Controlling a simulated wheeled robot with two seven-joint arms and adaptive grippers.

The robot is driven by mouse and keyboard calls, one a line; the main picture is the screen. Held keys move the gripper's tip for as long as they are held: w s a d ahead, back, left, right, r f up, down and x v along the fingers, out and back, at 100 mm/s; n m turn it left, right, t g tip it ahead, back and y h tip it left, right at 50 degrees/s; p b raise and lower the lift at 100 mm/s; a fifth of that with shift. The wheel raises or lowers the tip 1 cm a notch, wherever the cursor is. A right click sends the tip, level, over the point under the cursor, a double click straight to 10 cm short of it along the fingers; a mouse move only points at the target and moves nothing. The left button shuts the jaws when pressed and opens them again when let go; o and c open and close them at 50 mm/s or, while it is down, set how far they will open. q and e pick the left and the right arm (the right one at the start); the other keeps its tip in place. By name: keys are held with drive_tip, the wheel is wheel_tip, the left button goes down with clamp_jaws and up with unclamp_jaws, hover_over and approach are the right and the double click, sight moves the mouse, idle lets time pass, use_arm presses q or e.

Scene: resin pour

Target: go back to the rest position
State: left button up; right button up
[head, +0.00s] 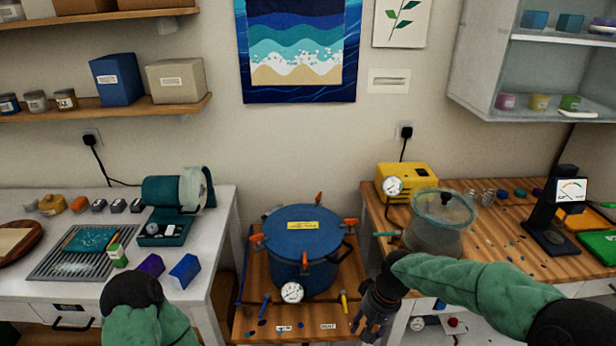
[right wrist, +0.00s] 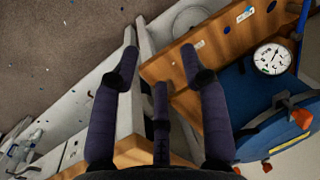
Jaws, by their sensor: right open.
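My right gripper (head: 372,318) hangs down at the front right of the blue pressure pot (head: 300,240), close to the right table's front edge. In the right wrist view the right gripper (right wrist: 158,65) has its fingers spread, with nothing between them. The pot's lid is on, and its gauge (right wrist: 272,58) shows at the right of that view. My left arm (head: 140,312) comes in at the lower left, in front of the white table. Its gripper fingers are not visible.
The pot stands on a low wooden stand (head: 262,322) between the white table (head: 75,290) and the wooden-topped table (head: 520,262). A yellow pump (head: 405,180), a clear-lidded chamber (head: 437,235) and a black gauge stand (head: 548,230) are on the right table. Shelves (head: 150,103) hang above.

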drive_tip(key=s+a+f+y, duration=0.1)
drive_tip(key=s+a+f, duration=0.1)
drive_tip(key=f, duration=0.6)
drive_tip(key=s+a+f, duration=0.1)
drive_tip(key=s+f, duration=0.2)
drive_tip(key=f, duration=0.4)
drive_tip(key=s+a+f+m, duration=0.2)
drive_tip(key=s+f, duration=0.9)
drive_tip(key=s, duration=0.1)
drive_tip(key=shift+f+m+y, duration=0.2)
drive_tip(key=shift+m+y, duration=0.1)
drive_tip(key=shift+m, duration=0.1)
